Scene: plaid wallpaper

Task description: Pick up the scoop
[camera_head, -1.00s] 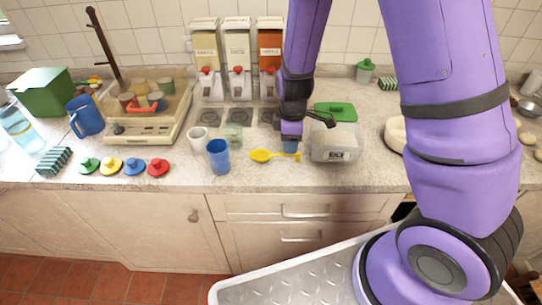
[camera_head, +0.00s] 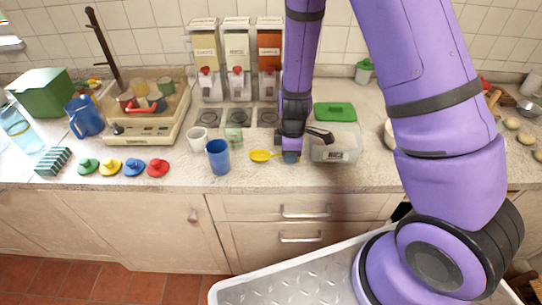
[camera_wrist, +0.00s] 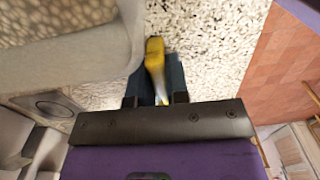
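The scoop is yellow. Its bowl (camera_head: 260,156) rests on the counter right of the blue cup, and its handle runs right, partly hidden by my gripper (camera_head: 291,158). My gripper points down at the handle, low over the counter. In the wrist view the yellow handle (camera_wrist: 155,58) lies between the two dark blue fingers of my gripper (camera_wrist: 159,78). The scoop is not visibly raised.
A blue cup (camera_head: 218,157) and a white cup (camera_head: 197,138) stand left of the scoop. Dispensers (camera_head: 237,60) stand at the back wall.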

